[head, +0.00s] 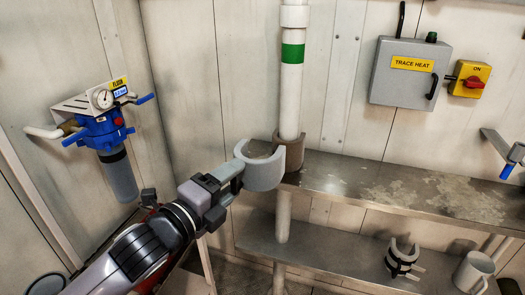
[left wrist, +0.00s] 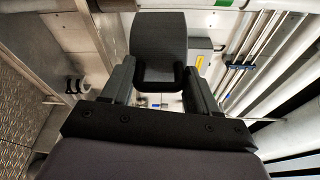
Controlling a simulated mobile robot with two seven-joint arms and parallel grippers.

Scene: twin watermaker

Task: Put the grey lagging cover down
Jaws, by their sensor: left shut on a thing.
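The grey lagging cover (head: 262,174) is a light grey, C-shaped shell, held in the air just left of the white vertical pipe (head: 291,95). In the left wrist view the cover (left wrist: 158,42) looks dark and sits between the two fingers. My left gripper (head: 231,178) comes in from the lower left and is shut on the cover's near left side. The cover overlaps a brownish-grey collar (head: 296,155) around the pipe in the picture; I cannot tell whether they touch. My right gripper is not in view.
A metal shelf (head: 390,190) runs right from the pipe, its top bare and stained. The lower shelf (head: 335,250) holds an open clip with dark bands (head: 402,258) and a grey mug (head: 473,271). A blue filter unit (head: 105,128) is on the left wall. A TRACE HEAT box (head: 410,75) hangs above.

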